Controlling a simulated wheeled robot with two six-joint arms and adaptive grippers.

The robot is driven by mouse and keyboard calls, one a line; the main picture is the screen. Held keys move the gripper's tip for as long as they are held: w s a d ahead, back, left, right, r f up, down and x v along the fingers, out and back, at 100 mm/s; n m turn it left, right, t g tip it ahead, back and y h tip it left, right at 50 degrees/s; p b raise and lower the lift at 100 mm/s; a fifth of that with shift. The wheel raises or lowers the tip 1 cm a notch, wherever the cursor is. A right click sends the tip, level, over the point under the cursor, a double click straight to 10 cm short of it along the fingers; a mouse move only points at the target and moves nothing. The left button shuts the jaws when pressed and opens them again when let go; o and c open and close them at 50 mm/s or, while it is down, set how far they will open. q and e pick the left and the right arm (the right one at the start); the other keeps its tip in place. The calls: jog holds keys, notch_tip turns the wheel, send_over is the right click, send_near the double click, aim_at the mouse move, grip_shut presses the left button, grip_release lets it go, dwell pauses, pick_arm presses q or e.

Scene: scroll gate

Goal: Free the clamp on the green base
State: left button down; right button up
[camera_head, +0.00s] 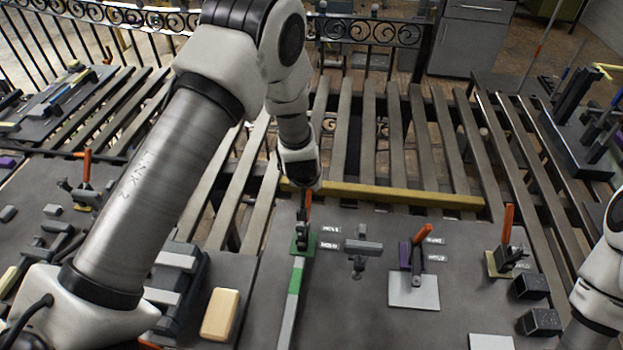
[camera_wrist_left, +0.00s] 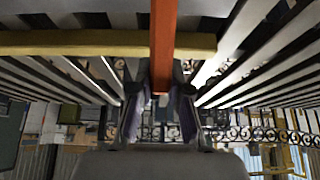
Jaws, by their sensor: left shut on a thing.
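The clamp on the green base (camera_head: 311,243) stands near the middle of the grey board. Its dark mechanism (camera_head: 302,228) sits on the base, and its orange handle (camera_head: 307,202) points up. A green and grey strip (camera_head: 293,290) runs from the base toward the front. My left gripper (camera_head: 304,188) is over the handle's top, its fingers mostly hidden in the head view. In the left wrist view the orange handle (camera_wrist_left: 163,45) runs between the two fingers of my left gripper (camera_wrist_left: 160,100), which is shut on it. My right gripper is out of view; only part of that arm shows.
A clamp on a purple base (camera_head: 404,254) and one on a yellow base (camera_head: 492,264) stand to the right, with orange handles. A grey T-shaped fixture (camera_head: 358,247) is between. A yellow bar (camera_head: 400,195) lies behind. Black blocks (camera_head: 532,286) stand near my right arm.

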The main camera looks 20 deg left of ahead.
pick_arm(q)
jog(key=shift+f, duration=0.1)
jog(key=c, duration=1.3)
grip_release()
jog(key=shift+o, duration=1.1)
jog(key=shift+w, duration=0.1)
jog(key=v, duration=1.2)
jog(key=shift+f, duration=0.1)
